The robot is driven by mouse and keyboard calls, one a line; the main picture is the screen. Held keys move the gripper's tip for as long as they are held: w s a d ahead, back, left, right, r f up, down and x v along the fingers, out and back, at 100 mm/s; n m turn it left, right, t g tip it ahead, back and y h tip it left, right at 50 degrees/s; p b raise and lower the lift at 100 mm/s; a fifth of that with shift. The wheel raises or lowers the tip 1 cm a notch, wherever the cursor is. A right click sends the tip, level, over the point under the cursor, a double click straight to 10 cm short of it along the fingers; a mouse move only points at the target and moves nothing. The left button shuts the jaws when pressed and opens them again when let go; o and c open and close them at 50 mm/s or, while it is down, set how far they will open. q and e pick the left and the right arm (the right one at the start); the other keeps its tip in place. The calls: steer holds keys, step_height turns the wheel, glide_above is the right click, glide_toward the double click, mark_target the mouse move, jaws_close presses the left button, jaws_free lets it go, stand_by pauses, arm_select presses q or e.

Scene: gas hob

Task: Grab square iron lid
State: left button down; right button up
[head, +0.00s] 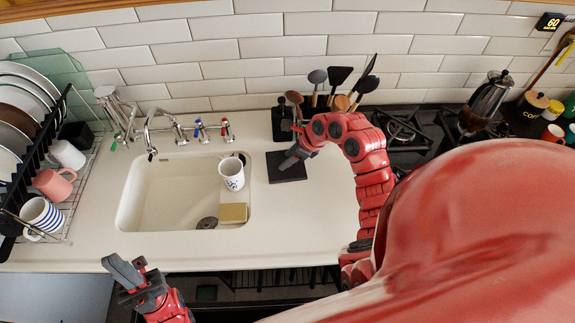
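A flat dark square lid (292,174) lies on the pale worktop to the right of the sink. My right gripper (288,160) reaches over it from the upper right, with its grey fingers angled down and left at the lid's upper part. I cannot tell whether the fingers touch the lid or how far apart they are. My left gripper (130,268) is at the worktop's front edge on the left, well away from the lid. Its fingers look apart, with nothing between them.
The sink (150,205) holds a white mug (232,174) and a yellow sponge (233,213) on its right side. A dish rack (75,200) stands at the left. Dark utensils (340,76) stand behind the lid. The gas hob (405,130) is at the right.

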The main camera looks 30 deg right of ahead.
jaws_close()
stand_by(1.2)
